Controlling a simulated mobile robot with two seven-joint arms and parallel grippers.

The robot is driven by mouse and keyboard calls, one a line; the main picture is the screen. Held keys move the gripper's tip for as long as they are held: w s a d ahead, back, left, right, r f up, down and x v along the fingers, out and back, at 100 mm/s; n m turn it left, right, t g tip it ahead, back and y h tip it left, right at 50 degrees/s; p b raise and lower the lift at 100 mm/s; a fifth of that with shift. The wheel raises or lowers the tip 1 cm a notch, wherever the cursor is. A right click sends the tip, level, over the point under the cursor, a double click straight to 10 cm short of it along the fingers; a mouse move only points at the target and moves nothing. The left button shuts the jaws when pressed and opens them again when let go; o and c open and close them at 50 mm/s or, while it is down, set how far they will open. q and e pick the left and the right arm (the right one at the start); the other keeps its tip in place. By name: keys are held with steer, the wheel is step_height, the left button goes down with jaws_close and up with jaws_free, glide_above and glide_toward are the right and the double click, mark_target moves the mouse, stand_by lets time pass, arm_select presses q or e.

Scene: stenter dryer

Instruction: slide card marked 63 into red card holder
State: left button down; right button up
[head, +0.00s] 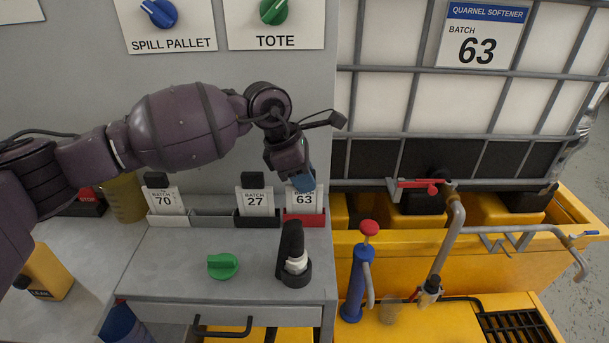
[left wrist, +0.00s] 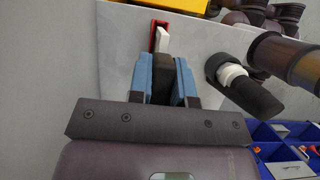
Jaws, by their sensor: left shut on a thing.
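The card marked 63 (head: 305,201) is upright at the red card holder (head: 305,220), right end of the holder row. My left gripper (head: 304,181) is above it, shut on its dark top grip; its blue finger pads hide part of the card's top. In the left wrist view the pads (left wrist: 166,78) clamp the dark grip, and the white card edge (left wrist: 163,40) shows against the red holder (left wrist: 154,34). The card's lower edge is at the holder's opening; I cannot tell how deep it sits. My right gripper is not in view.
Card 27 (head: 257,202) stands in a black holder just left, card 70 (head: 167,201) in a white one; the grey holder (head: 213,217) between is empty. A dark upright nozzle-like tool (head: 292,254) and a green knob (head: 223,265) are in front. A yellow tank stand (head: 450,255) is right.

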arm_select(q)
steer(key=shift+f, duration=0.35)
steer(key=c, duration=1.1)
jaws_free()
steer(key=shift+c, duration=0.2)
steer(key=shift+o, duration=0.8)
steer(key=shift+r, duration=0.1)
steer(key=shift+a+r, duration=0.25)
steer(key=shift+r, duration=0.25)
steer(key=v, duration=0.9)
steer(key=shift+r, duration=0.3)
steer(key=shift+a, duration=0.1)
